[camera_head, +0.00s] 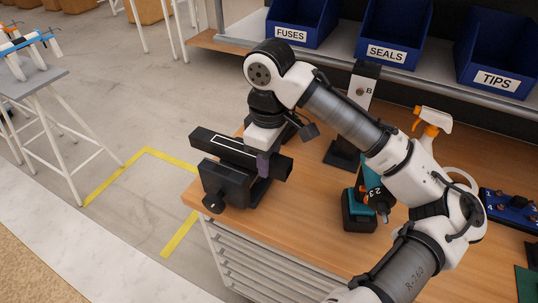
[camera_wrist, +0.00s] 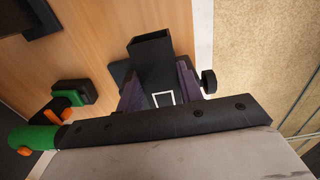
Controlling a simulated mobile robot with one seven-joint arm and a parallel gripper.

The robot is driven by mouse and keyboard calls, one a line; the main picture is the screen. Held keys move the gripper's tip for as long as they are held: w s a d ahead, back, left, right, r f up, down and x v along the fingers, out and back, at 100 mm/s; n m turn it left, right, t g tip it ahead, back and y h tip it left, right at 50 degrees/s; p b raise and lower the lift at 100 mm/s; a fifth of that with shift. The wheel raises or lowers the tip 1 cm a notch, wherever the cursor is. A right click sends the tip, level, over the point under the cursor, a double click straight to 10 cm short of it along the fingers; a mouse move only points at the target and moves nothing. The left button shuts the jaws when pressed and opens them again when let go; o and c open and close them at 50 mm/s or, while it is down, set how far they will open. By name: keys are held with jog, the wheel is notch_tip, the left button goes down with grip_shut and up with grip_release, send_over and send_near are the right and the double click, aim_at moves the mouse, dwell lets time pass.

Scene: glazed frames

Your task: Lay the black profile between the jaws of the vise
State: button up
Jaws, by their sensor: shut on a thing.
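The black profile (camera_head: 225,148) is a long black bar with a white outline on its top. In the head view it lies roughly level across the top of the dark vise (camera_head: 225,183), at the bench's left corner. My gripper (camera_head: 262,162) reaches down from above, its purple fingers shut on the profile. In the wrist view the fingers (camera_wrist: 160,84) stand on both sides of the profile (camera_wrist: 152,50), whose hollow square end points up the picture. A vise knob (camera_wrist: 208,80) shows to its right. I cannot tell how deep the profile sits between the jaws.
A teal drill (camera_head: 360,210) stands on the wooden bench (camera_head: 310,225) right of the vise. Blue bins (camera_head: 390,35) line the shelf above. Open floor lies left of the bench.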

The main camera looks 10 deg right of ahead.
jog(key=shift+f+b, duration=1)
jog(key=shift+f, duration=0.9)
jog(key=shift+s+a+f+b, duration=0.1)
jog(key=shift+s+f+b, duration=0.15)
jog(key=shift+f+b, duration=0.15)
jog(key=shift+s+f, duration=0.15)
jog(key=shift+f, duration=0.25)
jog(key=shift+s+a+f+b, duration=0.15)
jog(key=shift+s+f+b, duration=0.1)
jog(key=shift+f+b, duration=0.25)
jog(key=shift+r, duration=0.3)
jog(key=shift+w+r+p, duration=0.3)
jog(key=shift+r+p, duration=0.2)
jog(key=shift+p, duration=0.35)
jog(key=shift+w+r+p, duration=0.25)
jog(key=shift+r+p, duration=0.2)
jog(key=shift+p, duration=0.4)
jog(key=shift+w+r+p, duration=0.15)
jog(key=shift+r+p, duration=0.15)
jog(key=shift+p, duration=0.05)
jog(key=shift+r, duration=0.1)
jog(key=shift+d+r+p, duration=0.15)
jog(key=shift+d+p, duration=0.1)
jog(key=shift+p, duration=0.1)
